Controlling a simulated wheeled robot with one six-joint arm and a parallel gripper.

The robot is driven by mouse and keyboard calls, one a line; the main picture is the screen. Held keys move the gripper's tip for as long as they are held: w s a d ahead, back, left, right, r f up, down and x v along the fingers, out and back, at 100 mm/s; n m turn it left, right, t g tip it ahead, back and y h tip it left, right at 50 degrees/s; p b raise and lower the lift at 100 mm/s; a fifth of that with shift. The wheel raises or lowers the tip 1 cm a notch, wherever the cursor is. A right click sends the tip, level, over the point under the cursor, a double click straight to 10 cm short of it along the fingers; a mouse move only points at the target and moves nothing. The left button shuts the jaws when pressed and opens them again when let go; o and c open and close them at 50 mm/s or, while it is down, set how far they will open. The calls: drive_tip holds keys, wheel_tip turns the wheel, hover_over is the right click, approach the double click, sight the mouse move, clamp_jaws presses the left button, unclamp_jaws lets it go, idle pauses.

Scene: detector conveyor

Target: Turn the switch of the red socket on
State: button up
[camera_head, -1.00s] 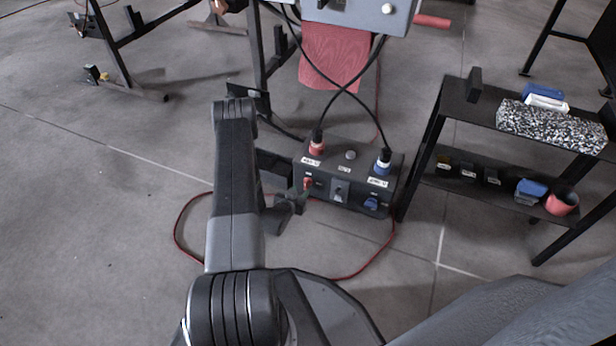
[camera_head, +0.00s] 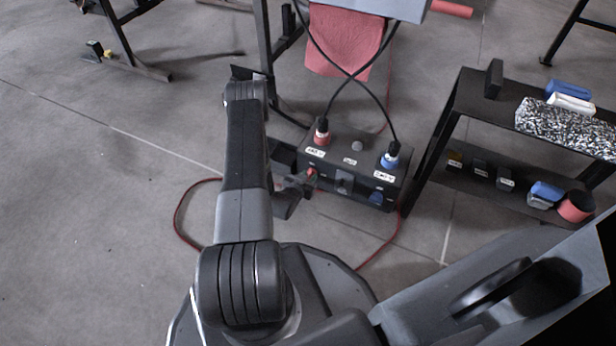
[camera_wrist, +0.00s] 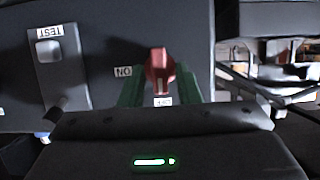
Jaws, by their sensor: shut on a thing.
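A black socket box (camera_head: 352,160) stands on the floor. A red plug (camera_head: 322,136) is in its red socket on top at the left, and a blue plug (camera_head: 390,157) at the right. The red switch (camera_head: 312,173) is on the front face below the red socket. In the wrist view, the red switch (camera_wrist: 160,66) sits between the green fingers of my gripper (camera_wrist: 160,84), which is shut on it. Its narrow end points down towards a small label I cannot read. An upside-down "ON" label (camera_wrist: 123,72) is to its left.
A blue switch (camera_head: 377,198) and a grey test plate (camera_head: 344,183) share the front face. A black shelf (camera_head: 470,98) with several items stands close at the right. A red cable (camera_head: 176,215) loops on the floor. Floor at the left is open.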

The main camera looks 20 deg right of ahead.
idle(0.3)
drive_tip(key=m, duration=0.1)
drive_tip(key=m+t+y, duration=0.1)
drive_tip(key=m+t, duration=0.1)
drive_tip(key=shift+s+d+f+y, duration=0.1)
drive_tip(key=shift+s+d+y, duration=0.05)
drive_tip(key=shift+s+y, duration=0.15)
drive_tip(key=shift+s+d+f+m+t+y, duration=0.15)
drive_tip(key=shift+m+t, duration=0.7)
drive_tip(key=shift+m, duration=0.9)
drive_tip(key=shift+w+f+m+t+y, duration=0.15)
drive_tip(key=shift+m+t, duration=0.75)
drive_tip(key=shift+m, duration=0.8)
drive_tip(key=shift+s+d+f+m+t, duration=0.15)
drive_tip(key=shift+m+t, duration=0.7)
drive_tip(key=shift+m, duration=0.9)
drive_tip(key=shift+a, duration=0.1)
drive_tip(key=o, duration=0.6)
drive_tip(key=shift+o, duration=0.2)
drive_tip(key=shift+s, duration=0.1)
